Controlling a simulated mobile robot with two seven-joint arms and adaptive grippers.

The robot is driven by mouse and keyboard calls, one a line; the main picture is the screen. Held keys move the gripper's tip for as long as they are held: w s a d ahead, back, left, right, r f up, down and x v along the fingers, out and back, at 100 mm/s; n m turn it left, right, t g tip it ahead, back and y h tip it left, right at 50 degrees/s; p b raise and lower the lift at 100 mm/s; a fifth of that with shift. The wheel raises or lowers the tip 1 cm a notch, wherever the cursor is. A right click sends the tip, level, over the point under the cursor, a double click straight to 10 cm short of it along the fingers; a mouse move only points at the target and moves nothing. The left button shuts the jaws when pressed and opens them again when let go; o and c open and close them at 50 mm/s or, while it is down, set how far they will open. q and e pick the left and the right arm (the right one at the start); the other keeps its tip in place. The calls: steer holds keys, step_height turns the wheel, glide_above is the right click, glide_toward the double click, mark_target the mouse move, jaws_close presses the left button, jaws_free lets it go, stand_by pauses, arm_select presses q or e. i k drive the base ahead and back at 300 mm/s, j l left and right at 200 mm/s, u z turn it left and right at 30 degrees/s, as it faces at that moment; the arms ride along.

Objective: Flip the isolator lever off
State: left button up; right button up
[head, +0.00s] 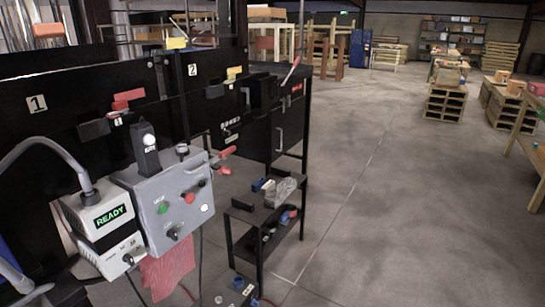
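The grey control box (160,190) stands at the left, with a green button (163,208), a red button (190,198), a white button (204,208) and a black knob (172,234) on its face. A red-tipped handle (226,152) sticks out just past its right side. Another red lever (291,70) slants up at the top of the black cabinet behind. I cannot tell for sure which of these is the isolator lever, or its position. Neither of my grippers shows in the head view.
A white unit (98,228) with a green READY display and a grey hose stands left of the box. A red cloth (167,270) hangs below. A small black rack (262,238) holds loose parts. The floor (385,215) to the right is clear; stacked pallets (446,104) stand farther back.

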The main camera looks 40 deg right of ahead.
mark_target(224, 153)
steer(key=z, duration=1.05)
steer(key=i+l, duration=0.25)
steer(key=i+l+u, duration=0.15)
steer(key=i+l, duration=0.4)
steer(key=l, duration=0.2)
steer(key=i+l+u, duration=0.1)
steer(key=i+l, duration=0.4)
steer(key=l, duration=0.25)
steer(key=i+l+u, duration=0.15)
steer(key=i+l, duration=0.3)
steer(key=l, duration=0.3)
steer(key=i+l+u, duration=0.1)
steer(key=i+l, duration=0.15)
steer(key=l, duration=0.15)
